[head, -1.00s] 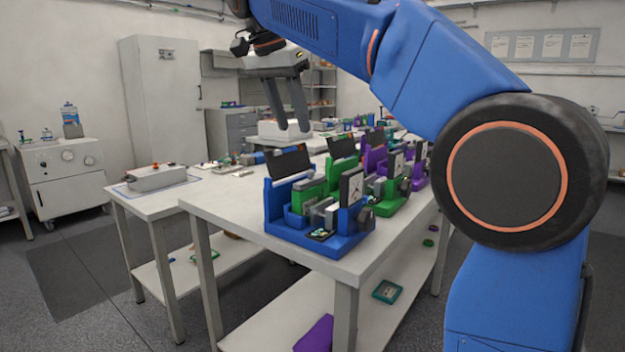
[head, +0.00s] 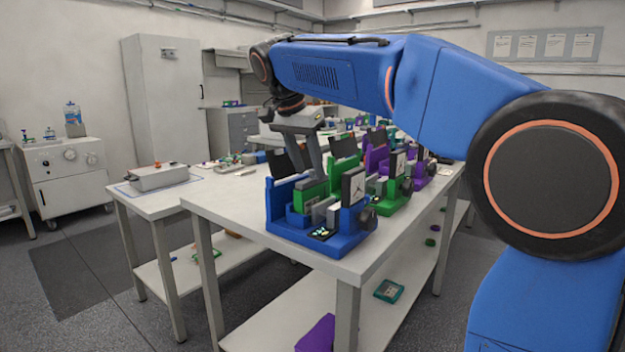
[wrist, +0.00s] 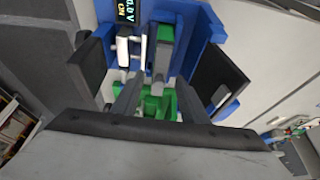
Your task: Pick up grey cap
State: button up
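My gripper (head: 307,172) points down over the nearest blue battery station (head: 343,244), with its fingertips close behind the dark panel and green block. In the wrist view the two grey fingers (wrist: 160,95) are spread apart, with a gap between them. A grey block with green ends (wrist: 163,58) shows between and beyond the fingers, apparently untouched; it may be the grey cap, but I cannot tell for sure. In the head view grey blocks (head: 320,211) sit in the blue station beside a green block (head: 312,194). The fingertips' exact contact is unclear.
A green station (head: 397,203) and a purple station stand close behind the blue one. Upright dark panels (wrist: 222,78) flank the gripper. A grey box (head: 157,178) sits on the side table. The white tabletop (head: 232,203) is clear at left.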

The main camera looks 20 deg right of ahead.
jog(key=shift+x, duration=0.9)
grip_shut()
